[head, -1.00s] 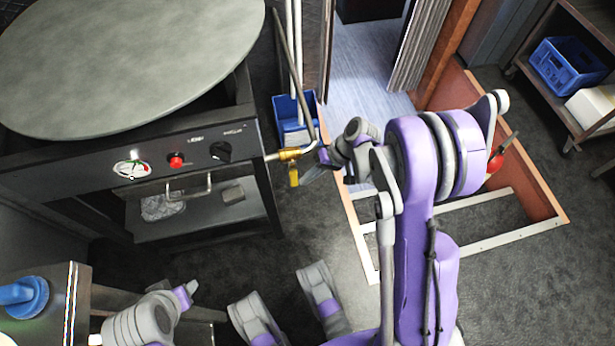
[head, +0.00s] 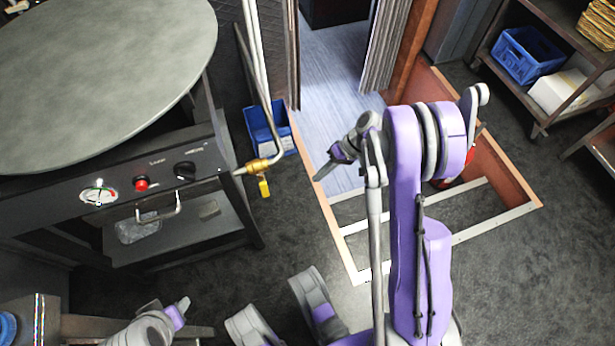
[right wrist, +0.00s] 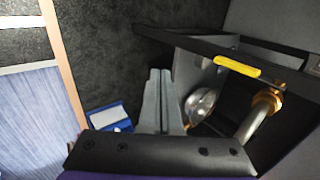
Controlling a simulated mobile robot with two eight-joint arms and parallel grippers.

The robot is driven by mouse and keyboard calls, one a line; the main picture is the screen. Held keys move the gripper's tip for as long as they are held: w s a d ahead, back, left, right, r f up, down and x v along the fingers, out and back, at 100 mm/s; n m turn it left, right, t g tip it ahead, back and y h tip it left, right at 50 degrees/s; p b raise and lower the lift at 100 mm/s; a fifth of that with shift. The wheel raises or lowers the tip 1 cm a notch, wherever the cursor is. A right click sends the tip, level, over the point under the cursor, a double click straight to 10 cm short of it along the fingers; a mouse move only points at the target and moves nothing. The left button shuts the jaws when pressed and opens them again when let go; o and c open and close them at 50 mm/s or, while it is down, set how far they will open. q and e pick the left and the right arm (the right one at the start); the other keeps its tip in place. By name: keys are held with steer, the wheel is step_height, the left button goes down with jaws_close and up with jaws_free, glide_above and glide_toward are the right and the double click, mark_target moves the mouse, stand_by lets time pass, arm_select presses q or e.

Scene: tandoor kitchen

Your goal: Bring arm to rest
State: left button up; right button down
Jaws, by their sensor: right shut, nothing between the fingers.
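My right arm rises through the middle of the head view, with its elbow raised. Its right gripper (head: 322,176) is shut and empty, pointing down and left. It is apart from the yellow valve handle (head: 264,187), which hangs below a brass gas valve (head: 258,166) at the corner of the black oven. In the right wrist view the shut grey fingers (right wrist: 156,100) show in the middle, with the yellow handle (right wrist: 237,66) to their right. My left gripper (head: 181,309) is at the lower left; its finger gap is too small to make out.
The black oven (head: 218,165) with a round grey top (head: 110,70) stands at the left. A blue bin (head: 262,128) is behind the valve. A wood-edged floor frame (head: 345,235) lies under my right arm. A shelf with a blue crate (head: 525,55) stands at the right.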

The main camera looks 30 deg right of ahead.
steer(key=shift+s+d, duration=0.1)
steer(key=shift+d, duration=0.2)
stand_by(0.4)
steer(key=s+a+r+h, duration=0.4)
steer(key=s+a+r, duration=0.1)
steer(key=a+r, duration=0.45)
steer(key=s+a+r+n+t+h, duration=0.25)
steer(key=s+r+h, duration=0.2)
steer(key=s, duration=0.65)
arm_select(q)
step_height(320, 180, up, 27)
steer(key=t+p, duration=0.1)
steer(key=p, duration=2.3)
steer(key=shift+w+r, duration=0.15)
steer(key=shift+w, duration=0.3)
arm_select(e)
step_height(320, 180, up, 27)
steer(key=w+t, duration=0.1)
steer(key=shift+a+r+y, duration=0.2)
steer(key=shift+a+y, duration=0.15)
steer(key=shift+y, duration=0.1)
